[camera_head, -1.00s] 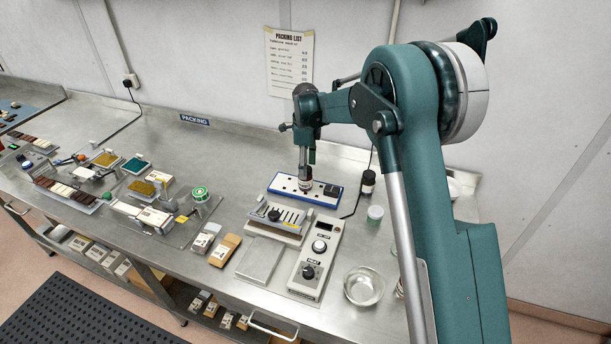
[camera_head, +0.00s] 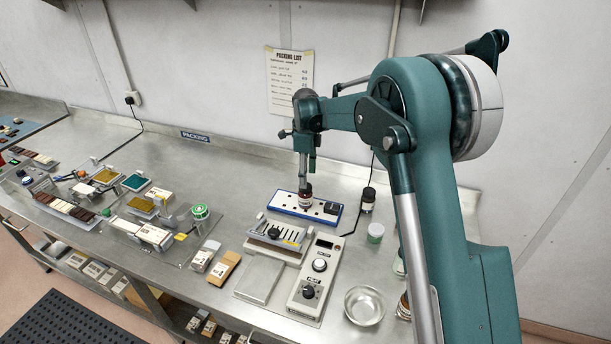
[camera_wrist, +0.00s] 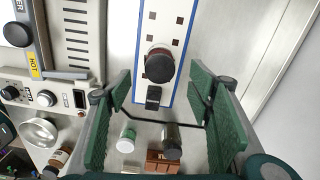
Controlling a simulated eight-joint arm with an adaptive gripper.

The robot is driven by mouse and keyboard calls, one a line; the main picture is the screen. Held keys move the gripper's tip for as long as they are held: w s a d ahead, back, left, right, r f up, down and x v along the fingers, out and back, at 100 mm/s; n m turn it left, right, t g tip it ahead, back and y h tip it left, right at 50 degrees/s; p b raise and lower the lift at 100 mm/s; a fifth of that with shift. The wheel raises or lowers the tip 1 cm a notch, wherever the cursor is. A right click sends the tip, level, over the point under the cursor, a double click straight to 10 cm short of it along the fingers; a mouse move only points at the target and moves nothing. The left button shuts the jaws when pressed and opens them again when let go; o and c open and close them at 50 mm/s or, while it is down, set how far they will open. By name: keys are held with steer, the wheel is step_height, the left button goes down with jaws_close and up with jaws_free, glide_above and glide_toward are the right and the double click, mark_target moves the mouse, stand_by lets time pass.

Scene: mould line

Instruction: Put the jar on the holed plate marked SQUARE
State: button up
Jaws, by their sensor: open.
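The jar (camera_head: 305,198), brown with a dark lid, stands upright on a blue-edged white holed plate (camera_head: 285,204) towards the back of the bench. In the wrist view the jar (camera_wrist: 160,65) shows from above, its dark lid facing me, on the plate (camera_wrist: 178,32) with small dark square holes. No SQUARE marking is legible. My gripper (camera_head: 303,178) is over the jar. In the wrist view my gripper (camera_wrist: 161,82) is open, its green fingers apart on either side and clear of the jar.
A dark block (camera_wrist: 153,97) sits at the plate's end. A dark-lidded jar (camera_head: 368,198), a green-lidded jar (camera_head: 376,232) and a glass bowl (camera_head: 364,305) stand to the right. A slotted device (camera_head: 278,235) and a heater control box (camera_head: 315,275) are in front.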

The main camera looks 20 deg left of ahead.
steer(key=shift+r, duration=0.1)
stand_by(0.3)
steer(key=s+d+r+n+t, duration=0.1)
steer(key=s+d+r+n, duration=0.25)
steer(key=d+r, duration=0.75)
steer(key=s+d+r+n+t, duration=0.15)
steer(key=s+d+r, duration=0.45)
steer(key=d, duration=0.8)
steer(key=s+d+r+n+t+y, duration=0.1)
steer(key=s+d+r+n, duration=0.15)
steer(key=s+d, duration=0.45)
steer(key=s+d+r+n+t, duration=0.15)
steer(key=s+d+r, duration=0.25)
steer(key=d, duration=0.4)
steer(key=s+d+f+n+t, duration=0.1)
steer(key=s+d+f+n, duration=0.2)
steer(key=s+d, duration=0.4)
steer(key=s+d+f+n+t+h, duration=0.1)
steer(key=s+d+f+n, duration=0.3)
steer(key=s+d, duration=0.4)
steer(key=s, duration=0.6)
steer(key=shift+s, duration=0.3)
